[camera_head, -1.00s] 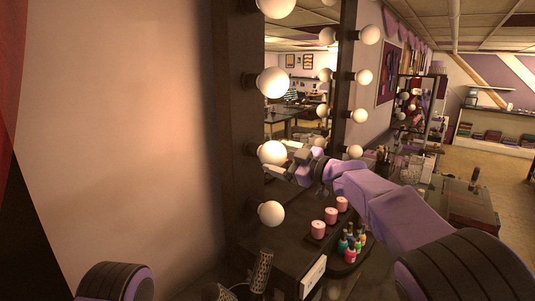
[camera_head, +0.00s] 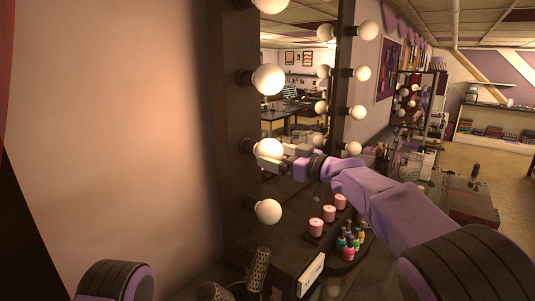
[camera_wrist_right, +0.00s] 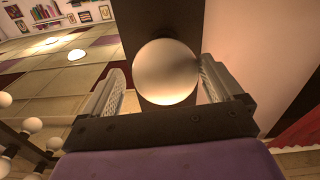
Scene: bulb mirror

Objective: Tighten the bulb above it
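The mirror frame (camera_head: 231,125) carries a column of round, glowing white bulbs on its dark left post. My right gripper (camera_head: 268,160) is at one of these bulbs (camera_head: 269,149), the one above the lowest bulb (camera_head: 268,211). In the right wrist view the bulb (camera_wrist_right: 166,72) sits between the two spread fingers of the gripper (camera_wrist_right: 163,88). A gap shows on the bulb's left; the right finger is very close to it, and I cannot tell whether they touch. The bulb's base is hidden. My left gripper is outside the view.
Pink candles (camera_head: 316,227) and several nail polish bottles (camera_head: 349,243) stand on the dark table below my right arm. A perforated metal cylinder (camera_head: 262,270) and a white card (camera_head: 311,275) are near the front. The mirror glass shows reflected bulbs and room.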

